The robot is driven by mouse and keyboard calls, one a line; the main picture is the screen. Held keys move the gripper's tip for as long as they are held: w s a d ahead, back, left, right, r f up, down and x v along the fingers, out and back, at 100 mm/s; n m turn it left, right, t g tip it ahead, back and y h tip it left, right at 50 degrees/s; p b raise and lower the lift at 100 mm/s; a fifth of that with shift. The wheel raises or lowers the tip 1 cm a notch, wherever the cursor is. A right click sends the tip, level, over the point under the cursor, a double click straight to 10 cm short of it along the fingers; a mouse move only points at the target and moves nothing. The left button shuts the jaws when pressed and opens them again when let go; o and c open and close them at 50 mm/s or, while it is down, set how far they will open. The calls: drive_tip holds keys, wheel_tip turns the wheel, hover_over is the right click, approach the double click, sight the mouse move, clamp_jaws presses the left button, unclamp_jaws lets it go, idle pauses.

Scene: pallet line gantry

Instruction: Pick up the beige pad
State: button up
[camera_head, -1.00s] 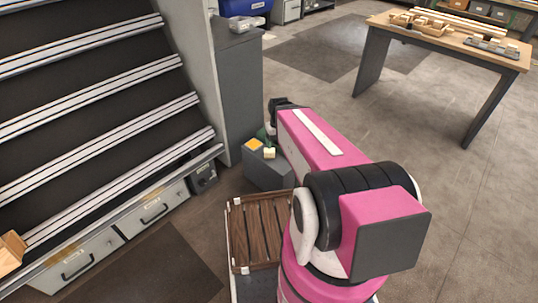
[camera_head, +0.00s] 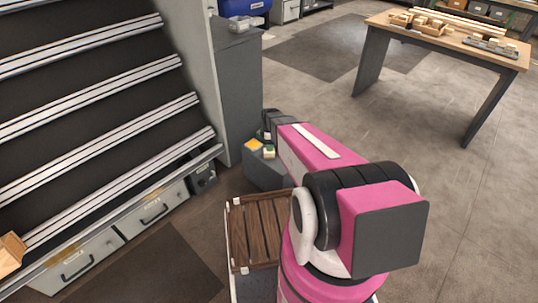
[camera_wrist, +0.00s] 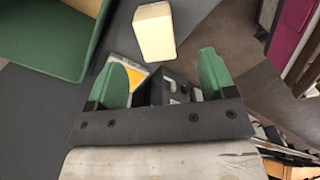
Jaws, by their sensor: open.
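The beige pad (camera_head: 269,154) is a small pale block on top of a low dark grey box (camera_head: 265,175). In the wrist view the beige pad (camera_wrist: 155,32) shows beyond the fingertips, near the middle at the top. My gripper (camera_wrist: 163,72) is open, with two green fingers apart and nothing held between them. In the head view my gripper (camera_head: 268,142) is just behind the pad, partly hidden by my pink arm. Whether a finger touches the pad, I cannot tell.
An orange patch with a pale edge (camera_head: 253,145) lies left of the pad. A slatted wooden pallet (camera_head: 255,232) is nearer. A sloped rack (camera_head: 80,130) stands left.

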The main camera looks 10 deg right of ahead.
sight(269, 153)
drive_tip(key=f, duration=0.8)
drive_tip(key=shift+w+a+f, duration=0.1)
drive_tip(key=shift+w+f, duration=0.2)
drive_tip(key=shift+f, duration=0.1)
drive_tip(key=shift+c, duration=0.3)
drive_tip(key=c, duration=1)
drive_tip(key=shift+r, duration=0.1)
drive_tip(key=shift+r, duration=0.5)
drive_tip(key=r, duration=0.2)
drive_tip(key=s+a+r, duration=0.1)
drive_tip(key=r, duration=0.1)
drive_tip(key=s+a+r, duration=0.1)
drive_tip(key=a+r, duration=0.1)
drive_tip(key=a, duration=0.1)
drive_tip(key=s+a+r, duration=0.2)
drive_tip(key=a, duration=0.1)
drive_tip(key=s+a+r, duration=0.2)
drive_tip(key=a, duration=0.1)
drive_tip(key=shift+s, duration=0.1)
